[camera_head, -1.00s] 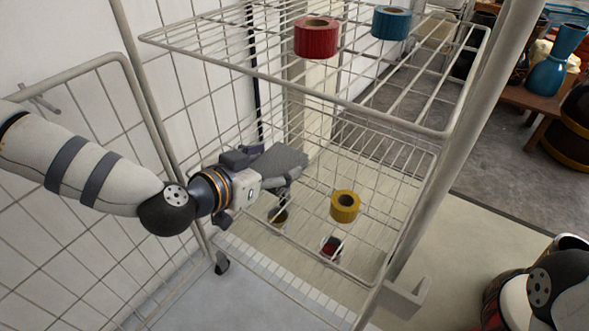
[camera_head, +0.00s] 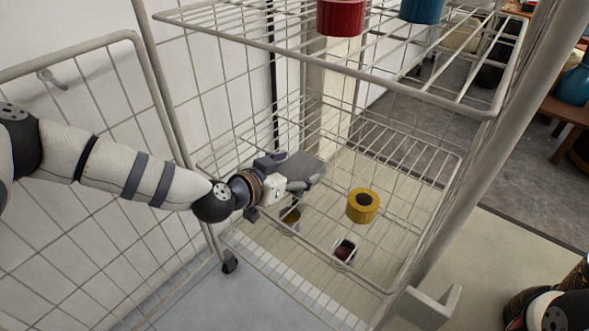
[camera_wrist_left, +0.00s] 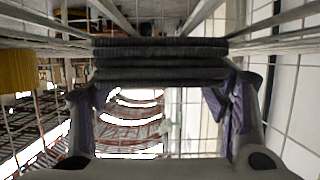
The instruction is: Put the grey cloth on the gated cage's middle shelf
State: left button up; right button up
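The grey cloth (camera_head: 303,166) is a folded dark stack at the tip of my left gripper (camera_head: 297,180). In the left wrist view the layered cloth (camera_wrist_left: 160,60) spans between the two purple-padded fingers (camera_wrist_left: 163,100), which hold it at its sides. The gated cage's middle shelf (camera_head: 405,215) is a wire grid. The cloth is inside the cage, over the left part of this shelf. I cannot tell whether it touches the wires. My right gripper is not in view; only part of my right arm shows at the lower right.
A yellow tape roll (camera_head: 363,205) stands on the middle shelf, right of the cloth. The upper shelf (camera_head: 440,88) holds a red roll (camera_head: 341,16) and a blue roll (camera_head: 422,8). A cage post (camera_head: 490,130) rises at the right. Smaller items show below through the wires.

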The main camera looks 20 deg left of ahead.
pick_arm(q)
jog(key=shift+o, duration=0.7)
